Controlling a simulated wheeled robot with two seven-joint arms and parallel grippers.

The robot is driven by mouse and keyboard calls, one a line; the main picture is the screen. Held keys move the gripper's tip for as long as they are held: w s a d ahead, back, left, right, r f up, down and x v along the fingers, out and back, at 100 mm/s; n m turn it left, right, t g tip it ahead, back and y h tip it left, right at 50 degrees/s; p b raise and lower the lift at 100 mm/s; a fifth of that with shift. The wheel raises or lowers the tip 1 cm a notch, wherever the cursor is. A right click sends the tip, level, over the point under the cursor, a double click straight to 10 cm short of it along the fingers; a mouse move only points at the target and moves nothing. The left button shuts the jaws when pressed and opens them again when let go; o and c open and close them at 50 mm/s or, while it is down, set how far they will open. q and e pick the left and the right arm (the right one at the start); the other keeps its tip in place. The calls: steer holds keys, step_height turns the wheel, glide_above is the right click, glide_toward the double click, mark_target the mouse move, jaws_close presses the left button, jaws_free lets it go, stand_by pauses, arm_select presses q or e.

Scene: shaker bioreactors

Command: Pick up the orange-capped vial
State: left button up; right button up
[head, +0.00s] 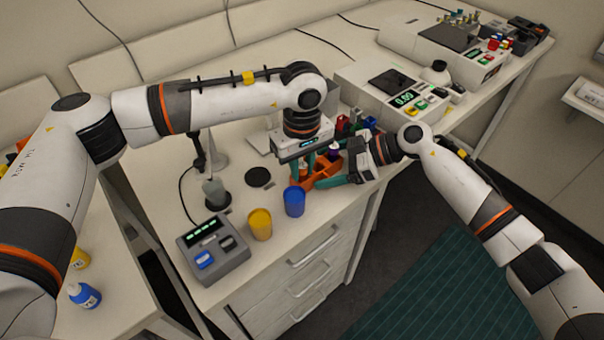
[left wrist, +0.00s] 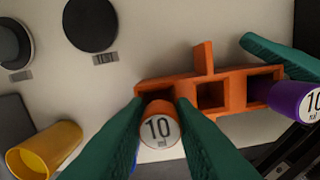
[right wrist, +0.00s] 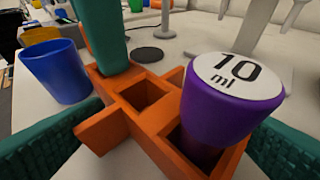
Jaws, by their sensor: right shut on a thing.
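The orange-capped vial (left wrist: 158,127) has a white top marked "10 ml". It stands at one end slot of an orange rack (left wrist: 237,106), which also shows in the right wrist view (right wrist: 150,125). My left gripper (head: 308,172) points down over that end, its green fingers on either side of the vial; whether they press on it is unclear. In the right wrist view a left finger (right wrist: 98,40) hides the vial. My right gripper (head: 340,168) is shut on the rack's other end, its fingers flanking the slot with a purple-capped vial (right wrist: 232,95). The middle slot is empty.
A blue cup (head: 294,201) and a yellow cup (head: 260,223) stand near the counter's front edge. A grey device (head: 213,252) sits to their left. A dark round pad (head: 258,177) lies behind the cups. Lab instruments (head: 405,95) fill the back right.

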mark_target(302, 165)
arm_select(q)
jaws_close()
step_height(302, 165, up, 10)
steer(key=shift+r, duration=0.1)
arm_select(e)
steer(key=o, duration=0.7)
